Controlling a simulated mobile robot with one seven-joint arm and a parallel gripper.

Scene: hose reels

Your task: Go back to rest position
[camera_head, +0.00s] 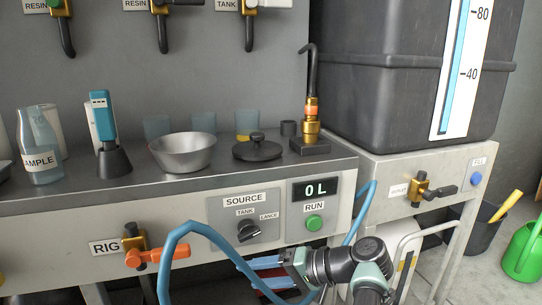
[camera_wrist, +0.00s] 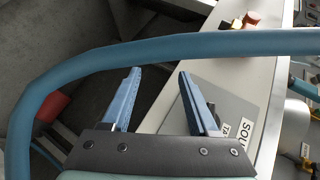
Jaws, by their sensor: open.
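My gripper (camera_head: 277,272) is at the bottom middle of the head view, in front of the bench front and below the SOURCE panel. Its two blue fingers are apart with nothing between them, as the wrist view also shows (camera_wrist: 160,98). A blue hose (camera_head: 222,250) arches close by my gripper in the head view. In the wrist view the hose (camera_wrist: 180,46) crosses in front of the fingertips. I cannot tell whether the hose touches my gripper.
The bench (camera_head: 85,200) holds a steel bowl (camera_head: 183,152), a SAMPLE bottle (camera_head: 40,145) and a brass nozzle (camera_head: 311,122). The RIG valve (camera_head: 142,257) has an orange handle. The display (camera_head: 316,189) reads 0 L. A black tank (camera_head: 400,90) stands right; a green watering can (camera_head: 525,250) is on the floor.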

